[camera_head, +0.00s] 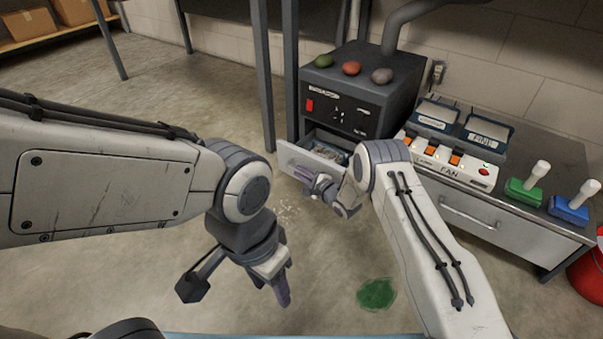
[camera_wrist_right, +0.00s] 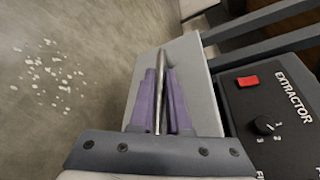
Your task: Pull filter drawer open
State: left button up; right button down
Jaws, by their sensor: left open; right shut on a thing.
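The dark extractor (camera_head: 345,112) stands at the back centre. Its filter drawer (camera_head: 291,155) is pulled out from the lower front, and its inside with greyish contents shows from above. My right gripper (camera_head: 307,179) is at the drawer front. In the right wrist view its purple fingers (camera_wrist_right: 160,98) are shut on the drawer's thin metal handle (camera_wrist_right: 160,70), with the pale drawer front (camera_wrist_right: 196,75) behind. My left gripper (camera_head: 281,288) hangs open and empty above the floor, apart from the drawer.
A grey cabinet (camera_head: 545,225) at right bears a fan control box (camera_head: 450,158) and green (camera_head: 524,192) and blue (camera_head: 571,208) handled blocks. A green puddle (camera_head: 376,294) and white specks (camera_head: 289,210) lie on the floor. A red bucket (camera_head: 588,275) stands at far right.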

jog(key=s+a+p, duration=0.1)
jog(key=s+p, duration=0.1)
jog(key=s+a+p, duration=0.1)
jog(key=s+a, duration=0.1)
jog(key=shift+s+a+p, duration=0.15)
jog(key=shift+s+p, duration=0.2)
jog(key=c, duration=0.9)
grip_release()
jog(key=p+v, duration=0.6)
jog(key=v, duration=0.4)
jog(key=shift+s, duration=0.2)
jog(key=shift+r, duration=0.1)
